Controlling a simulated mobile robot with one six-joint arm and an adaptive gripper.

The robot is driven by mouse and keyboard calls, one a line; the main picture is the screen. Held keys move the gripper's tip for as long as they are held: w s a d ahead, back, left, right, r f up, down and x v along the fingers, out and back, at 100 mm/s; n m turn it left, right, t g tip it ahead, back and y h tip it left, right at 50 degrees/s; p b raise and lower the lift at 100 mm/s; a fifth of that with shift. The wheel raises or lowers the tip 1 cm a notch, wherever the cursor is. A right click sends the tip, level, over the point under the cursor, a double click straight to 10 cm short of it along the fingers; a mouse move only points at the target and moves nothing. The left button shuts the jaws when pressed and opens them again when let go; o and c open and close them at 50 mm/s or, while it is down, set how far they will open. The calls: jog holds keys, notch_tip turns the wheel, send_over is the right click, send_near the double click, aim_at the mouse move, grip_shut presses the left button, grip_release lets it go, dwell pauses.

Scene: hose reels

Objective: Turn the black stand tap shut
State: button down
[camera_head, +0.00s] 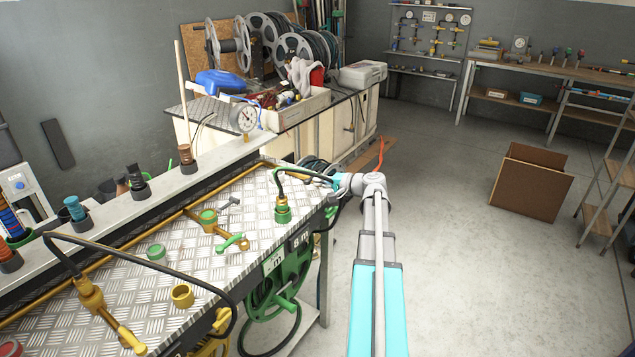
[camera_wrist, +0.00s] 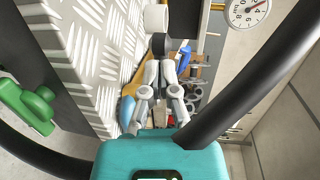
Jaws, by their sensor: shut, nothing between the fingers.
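I cannot clearly single out the black stand tap. The likeliest match is a dark grey handle (camera_head: 229,203) on the metal-topped bench, beside a yellow and green fitting. My gripper (camera_wrist: 160,62) is shut and empty in the wrist view. Its fingers meet in front of a small black piece, which may be the finger pads or part of something beyond; a pale round end (camera_wrist: 157,17) shows past it. In the head view my arm reaches to the bench's right end, and the fingertips cannot be made out there.
A green tap handle (camera_head: 235,242) and a green hose fitting (camera_head: 283,212) stand on the bench (camera_head: 180,235). A green piece (camera_wrist: 27,105) is at the left of the wrist view. A black hose (camera_wrist: 250,80) crosses close in front of the wrist camera. Floor (camera_head: 450,250) to the right is open.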

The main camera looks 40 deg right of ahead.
jog(key=a+p+v, duration=0.1)
jog(key=p+v, duration=0.1)
jog(key=v, duration=1.1)
jog(key=shift+s, duration=0.2)
dwell(0.3)
